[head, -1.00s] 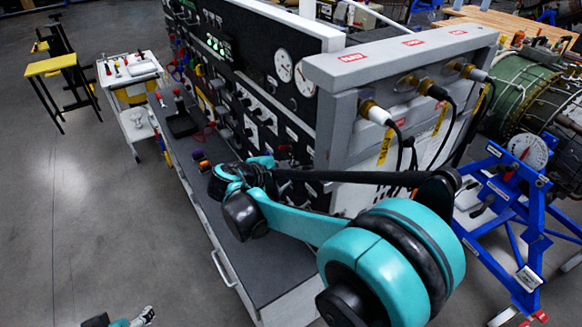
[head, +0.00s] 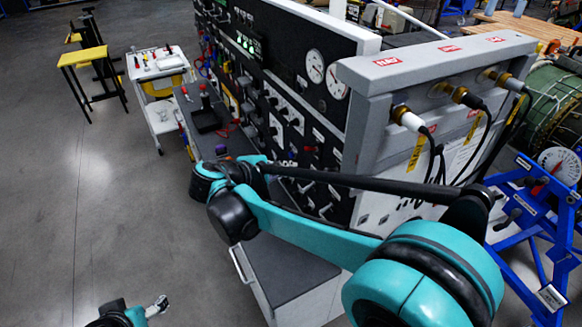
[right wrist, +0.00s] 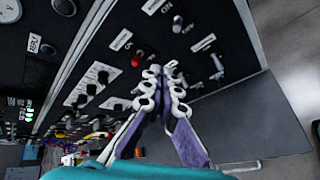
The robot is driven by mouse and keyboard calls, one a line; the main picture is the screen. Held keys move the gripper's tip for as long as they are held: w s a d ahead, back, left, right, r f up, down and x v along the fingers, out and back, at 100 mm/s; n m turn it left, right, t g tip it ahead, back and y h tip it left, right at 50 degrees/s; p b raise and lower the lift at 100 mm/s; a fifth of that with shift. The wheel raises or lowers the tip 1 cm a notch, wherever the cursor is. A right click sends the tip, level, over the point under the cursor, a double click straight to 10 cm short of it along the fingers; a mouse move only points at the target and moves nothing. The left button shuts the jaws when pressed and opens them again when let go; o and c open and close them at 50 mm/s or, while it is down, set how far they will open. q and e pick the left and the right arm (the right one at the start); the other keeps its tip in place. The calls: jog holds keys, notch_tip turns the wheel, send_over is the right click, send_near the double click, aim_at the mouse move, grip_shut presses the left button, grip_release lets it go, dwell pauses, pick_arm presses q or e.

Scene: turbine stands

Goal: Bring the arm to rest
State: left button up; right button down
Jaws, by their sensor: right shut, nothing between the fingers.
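My right arm (head: 320,237), teal and black, crosses the head view from the lower right. It extends over the grey bench top in front of the black control panel (head: 295,100). Its gripper is hidden there behind the wrist. In the right wrist view the right gripper (right wrist: 165,75) has its fingers together and empty, in front of the panel's switches and knobs. I cannot tell how close the fingertips are to the panel. My left gripper (head: 156,306) shows small at the bottom left of the head view, over bare floor; its jaws are too small to read.
The bench top (head: 280,268) lies under the right arm. The grey connector box (head: 420,70) with cables stands close behind the arm. A blue stand (head: 535,230) is at the right. A white tool cart (head: 158,68) and yellow stand (head: 82,57) are farther back. Floor at left is clear.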

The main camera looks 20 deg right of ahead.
jog(key=shift+w, duration=0.15)
jog(key=shift+f, duration=0.1)
jog(key=s+a+f+m+t+y+b, duration=0.1)
jog(key=s+a+f+m+y+b, duration=0.2)
jog(key=s+f+m+y+b, duration=0.2)
jog(key=s+a+f+m+t+y+b, duration=0.1)
jog(key=s+a+f+m+y+b, duration=0.2)
jog(key=s+f, duration=0.9)
notch_tip(320, 180, down, 3)
jog(key=m+y+b, duration=0.1)
jog(key=y+b, duration=0.1)
jog(key=y, duration=0.1)
jog(key=shift+s+m+y, duration=0.3)
jog(key=shift+m, duration=0.1)
jog(key=shift+f, duration=0.1)
